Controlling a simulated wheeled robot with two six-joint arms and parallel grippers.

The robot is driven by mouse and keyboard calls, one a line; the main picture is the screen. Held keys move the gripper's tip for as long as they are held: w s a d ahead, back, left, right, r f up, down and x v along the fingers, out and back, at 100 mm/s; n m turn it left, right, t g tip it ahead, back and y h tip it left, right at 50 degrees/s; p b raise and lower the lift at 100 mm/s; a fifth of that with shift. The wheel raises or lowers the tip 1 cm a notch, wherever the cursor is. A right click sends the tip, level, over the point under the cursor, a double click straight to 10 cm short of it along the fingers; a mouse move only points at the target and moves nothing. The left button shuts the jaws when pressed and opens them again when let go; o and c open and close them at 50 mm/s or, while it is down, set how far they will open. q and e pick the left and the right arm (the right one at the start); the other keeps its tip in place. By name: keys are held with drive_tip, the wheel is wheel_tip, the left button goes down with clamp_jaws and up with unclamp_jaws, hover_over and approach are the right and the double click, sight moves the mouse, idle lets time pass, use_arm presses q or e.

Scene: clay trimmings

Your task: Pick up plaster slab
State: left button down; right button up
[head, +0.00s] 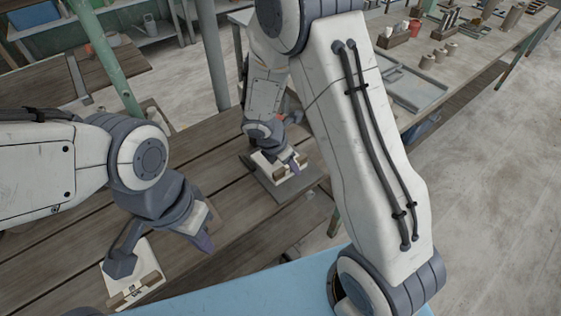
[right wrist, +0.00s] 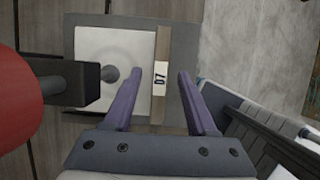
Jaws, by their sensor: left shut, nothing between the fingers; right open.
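A white plaster slab (right wrist: 90,48) with a wooden strip marked "07" lies on a grey board (right wrist: 182,65) in the right wrist view. In the head view this slab (head: 263,158) is partly hidden by my right arm. My right gripper (right wrist: 160,95) is open above it, with the strip between its fingers in the picture; I cannot tell if they touch it. A similar white slab (head: 153,291) lies at the lower left of the head view, partly covered by a dark grey part. My left gripper (head: 204,243) is shut and empty, above and right of that slab.
The plank table (head: 60,245) is bare between the slabs. A dark block and a red rounded thing (right wrist: 20,115) stand at the left of the right wrist view. A grey tray (head: 412,90) and several small pots lie on the table at back right.

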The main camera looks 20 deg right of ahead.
drive_tip(key=shift+f, duration=0.25)
idle(0.4)
clamp_jaws()
idle(1.3)
